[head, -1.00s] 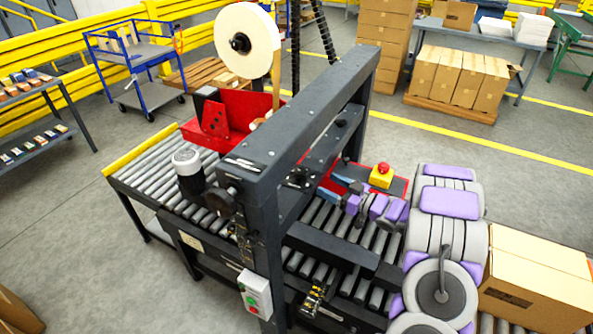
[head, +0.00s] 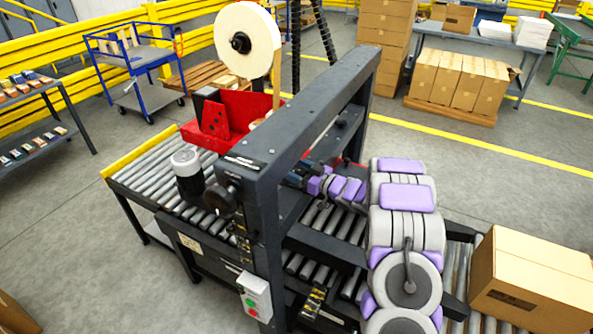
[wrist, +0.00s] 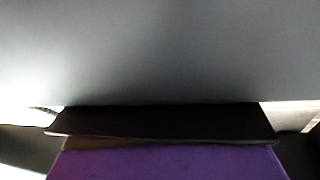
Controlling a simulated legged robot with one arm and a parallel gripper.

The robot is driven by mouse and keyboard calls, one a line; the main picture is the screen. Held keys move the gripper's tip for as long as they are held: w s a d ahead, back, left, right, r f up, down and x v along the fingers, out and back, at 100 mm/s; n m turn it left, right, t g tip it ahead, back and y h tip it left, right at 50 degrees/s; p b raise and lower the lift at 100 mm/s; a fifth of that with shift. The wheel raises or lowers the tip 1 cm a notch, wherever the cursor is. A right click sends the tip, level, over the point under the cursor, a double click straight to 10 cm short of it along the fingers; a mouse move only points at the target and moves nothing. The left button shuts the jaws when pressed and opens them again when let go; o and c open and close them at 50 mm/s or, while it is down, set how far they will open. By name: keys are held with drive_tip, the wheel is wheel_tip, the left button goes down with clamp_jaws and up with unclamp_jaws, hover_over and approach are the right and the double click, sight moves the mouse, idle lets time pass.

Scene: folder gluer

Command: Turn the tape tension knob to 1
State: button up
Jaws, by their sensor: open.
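In the head view my gripper (head: 296,178) is at the far end of my purple and grey arm, inside the dark frame of the machine (head: 310,110), under its overhead beam. It is open, but its fingertips are partly hidden behind the frame. It covers the place where a black knob-like part showed before, so I cannot see the tape tension knob or its scale there. The wrist view is filled by a blurred, plain grey surface very close to the camera, with a dark edge (wrist: 160,122) below it. No knob or number is readable.
A large tape roll (head: 247,40) stands above a red bracket (head: 225,118). A black handwheel (head: 222,197) and a green and red button box (head: 254,296) are on the near post. A cardboard box (head: 535,280) lies at the right. Rollers (head: 150,175) extend left.

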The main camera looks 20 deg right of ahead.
drive_tip(key=c, duration=1)
drive_tip(key=shift+s+n+g+y+p, duration=0.1)
drive_tip(key=shift+n+g+y+p, duration=0.25)
drive_tip(key=shift+p, duration=0.45)
drive_tip(key=n+g+y+p, duration=0.1)
drive_tip(key=y+p, duration=0.1)
drive_tip(key=shift+r+p, duration=0.2)
drive_tip(key=shift+p, duration=0.15)
drive_tip(key=shift+s+a+f+n+g+y+p, duration=0.15)
drive_tip(key=shift+n+g+y+p, duration=0.2)
drive_tip(key=shift+n+g+y, duration=0.3)
drive_tip(key=shift+w+a+f+n+g+y+p, duration=0.1)
drive_tip(key=shift+n+g+y+p, duration=0.2)
drive_tip(key=shift+n+g+y, duration=0.25)
drive_tip(key=shift+s+n+g+y, duration=0.15)
drive_tip(key=shift+n+g+y, duration=0.6)
drive_tip(key=shift+g, duration=0.4)
drive_tip(key=shift+r+n, duration=0.1)
drive_tip(key=shift+n, duration=0.2)
